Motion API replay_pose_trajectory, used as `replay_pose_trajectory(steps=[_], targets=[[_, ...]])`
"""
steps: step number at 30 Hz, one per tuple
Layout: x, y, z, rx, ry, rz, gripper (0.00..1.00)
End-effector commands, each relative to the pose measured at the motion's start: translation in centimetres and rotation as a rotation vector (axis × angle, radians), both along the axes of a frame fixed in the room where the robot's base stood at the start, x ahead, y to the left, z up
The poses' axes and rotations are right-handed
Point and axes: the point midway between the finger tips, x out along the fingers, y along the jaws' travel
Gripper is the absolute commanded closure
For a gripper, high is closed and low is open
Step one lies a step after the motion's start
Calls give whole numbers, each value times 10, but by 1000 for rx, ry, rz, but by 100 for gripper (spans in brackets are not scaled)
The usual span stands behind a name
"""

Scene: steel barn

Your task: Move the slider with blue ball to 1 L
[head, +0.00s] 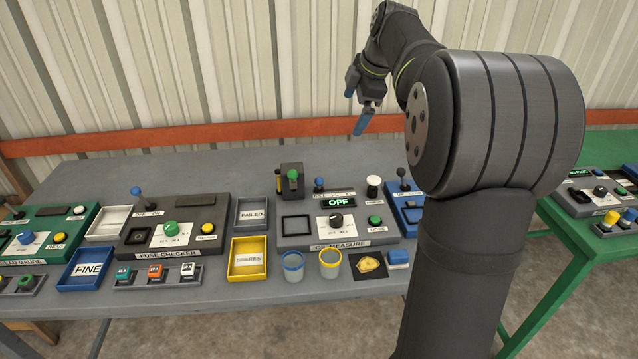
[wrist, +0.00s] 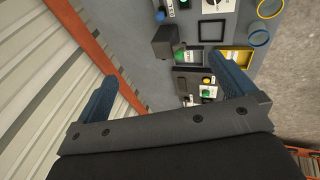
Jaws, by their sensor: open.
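The slider with the blue ball (head: 319,183) stands at the back of the grey oil measure panel (head: 295,240), left of the OFF display. A small scale label (head: 333,192) lies just in front of it; the ball is near the label's left end, and its markings are too small to read surely. The blue ball also shows at the top of the wrist view (wrist: 160,16). My gripper (head: 362,108) is open and empty, high above the back of the table, up and right of the slider. Its two blue fingers (wrist: 168,82) are wide apart.
A dark block with a green knob (head: 292,175) stands left of the slider, a white-topped knob (head: 374,181) to its right. Another blue-ball lever (head: 136,191) is on the fuse checker. Two cups (head: 292,266) stand in front. The back of the table is clear.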

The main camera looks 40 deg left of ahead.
Motion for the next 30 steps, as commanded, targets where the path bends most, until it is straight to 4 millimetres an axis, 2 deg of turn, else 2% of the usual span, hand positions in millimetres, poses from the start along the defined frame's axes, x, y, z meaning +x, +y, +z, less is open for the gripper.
replay_pose_trajectory(steps=[4,12,14,20,26,30], targets=[[-1,-5,10,0,0,0,0],[-1,-5,12,-1,1,0,0],[-1,-5,12,-1,1,0,10],[-1,-5,12,-1,1,0,49],[-1,-1,4,5,36,-90,50],[-1,9,-13,25,112,-307,50]])
